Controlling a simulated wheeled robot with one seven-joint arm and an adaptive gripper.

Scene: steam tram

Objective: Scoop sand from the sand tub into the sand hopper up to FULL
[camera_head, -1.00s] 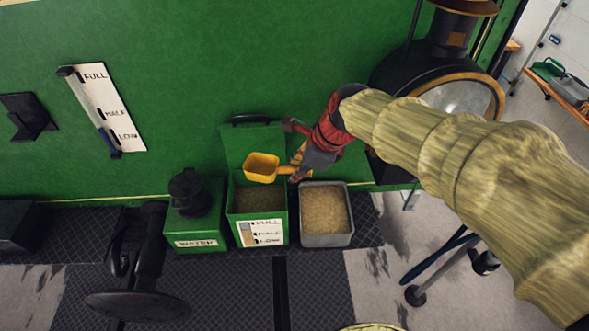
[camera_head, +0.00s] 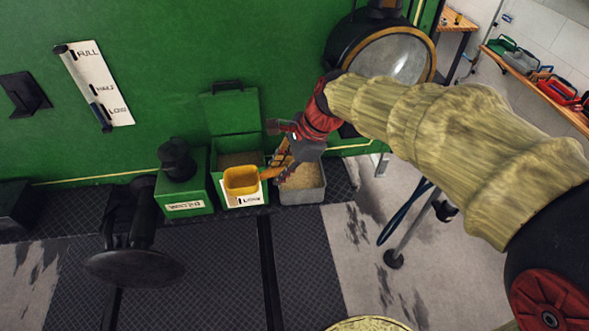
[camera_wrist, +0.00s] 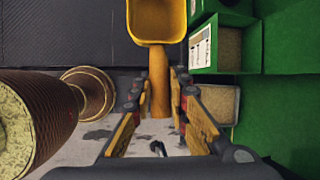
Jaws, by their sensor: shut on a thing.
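The yellow scoop (camera_head: 241,181) is held by its handle in my gripper (camera_head: 278,168), which is shut on it. Its bowl appears in front of the sand hopper's face and looks empty. The sand hopper (camera_head: 225,123) is a green box with its lid raised and sand inside. The scoop hides most of its level label; only LOW is readable. The grey sand tub (camera_head: 303,196) with sand stands right of the hopper, partly behind my gripper. In the wrist view the scoop (camera_wrist: 157,22) points away, with the hopper (camera_wrist: 228,58) and tub (camera_wrist: 232,104) to the right.
A black pedestal with a round disc (camera_head: 134,268) stands in front at left. A metal stand (camera_head: 412,225) is at right. Floor in front is mostly clear.

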